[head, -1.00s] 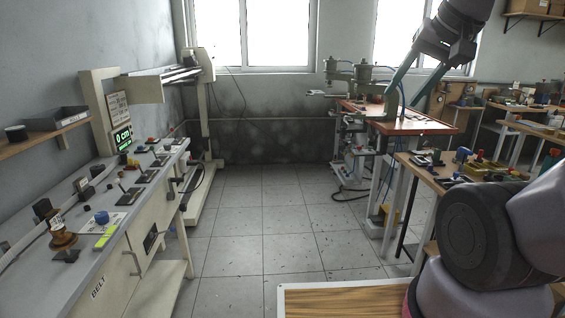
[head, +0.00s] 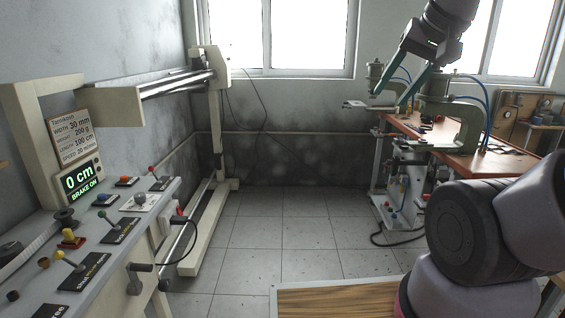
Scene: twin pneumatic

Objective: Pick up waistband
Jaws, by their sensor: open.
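My gripper (head: 389,99) is at the upper right in the head view, with two teal fingers spread apart and nothing between them. It hangs in the air, overlapping the press machines in the picture. I cannot make out a waistband for certain. A pale curved strip (head: 32,247) lies on the grey control bench at the left edge, partly cut off by the frame; I cannot tell whether it is the waistband. My gripper is far to the right of it.
The grey bench (head: 100,228) carries levers, knobs and a display (head: 81,181) reading "0 cm BRAKE ON". A cream frame (head: 216,130) stands behind it. Green presses (head: 443,118) stand on an orange-topped table (head: 490,162) at right. The tiled floor (head: 285,232) between is clear.

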